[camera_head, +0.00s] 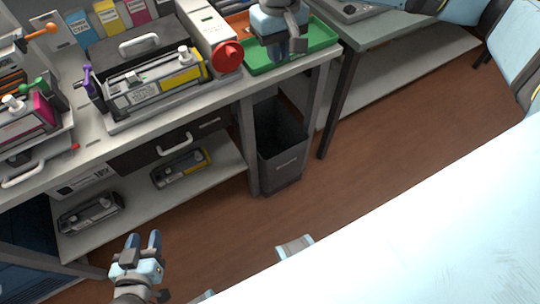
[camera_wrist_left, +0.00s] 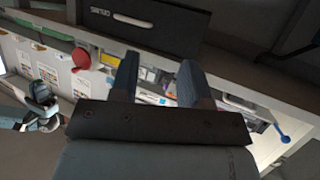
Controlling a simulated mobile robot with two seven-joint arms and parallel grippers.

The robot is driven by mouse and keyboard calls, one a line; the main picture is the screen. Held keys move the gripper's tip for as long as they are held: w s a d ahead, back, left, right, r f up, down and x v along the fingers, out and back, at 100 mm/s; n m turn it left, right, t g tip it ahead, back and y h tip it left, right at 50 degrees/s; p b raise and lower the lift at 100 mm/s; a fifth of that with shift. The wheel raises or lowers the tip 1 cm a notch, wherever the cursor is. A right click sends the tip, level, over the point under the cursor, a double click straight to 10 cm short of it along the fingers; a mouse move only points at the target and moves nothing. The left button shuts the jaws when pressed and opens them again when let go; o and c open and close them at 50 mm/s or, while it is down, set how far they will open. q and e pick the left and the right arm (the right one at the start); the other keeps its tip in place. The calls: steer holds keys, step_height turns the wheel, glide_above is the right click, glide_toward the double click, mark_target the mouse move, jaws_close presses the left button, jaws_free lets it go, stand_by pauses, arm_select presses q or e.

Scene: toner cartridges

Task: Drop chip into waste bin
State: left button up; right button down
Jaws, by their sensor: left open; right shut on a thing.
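The waste bin (camera_head: 283,160) is a dark, open-topped box standing on the floor beside the workbench leg. My right gripper (camera_head: 286,48) is above the green tray (camera_head: 325,38) on the bench, up and behind the bin in the head view. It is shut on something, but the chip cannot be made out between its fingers. My left gripper (camera_head: 142,242) is open and empty, low in front of the bench shelf and left of the bin. Its two spread fingers also show in the left wrist view (camera_wrist_left: 158,78).
The workbench (camera_head: 120,135) holds a toner cartridge (camera_head: 155,85) in a holder, a machine with a red knob (camera_head: 229,57) and another cartridge (camera_head: 25,120). Cartridges (camera_head: 180,168) lie on the lower shelf. A second table (camera_head: 385,30) stands right. The brown floor (camera_head: 380,145) is clear.

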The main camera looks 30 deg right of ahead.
arm_select(q)
steer(key=d+t+h+b, duration=0.1)
steer(key=b, duration=0.4)
steer(key=d+r+t+h+b, duration=0.1)
steer(key=b, duration=0.4)
steer(key=w+d+t+h+b, duration=0.1)
steer(key=b, duration=0.4)
steer(key=shift+d+r+t, duration=0.15)
steer(key=shift+d+t, duration=0.2)
steer(key=shift+t, duration=0.05)
arm_select(e)
step_height(320, 180, down, 17)
steer(key=shift+a, duration=0.2)
steer(key=shift+s, duration=0.1)
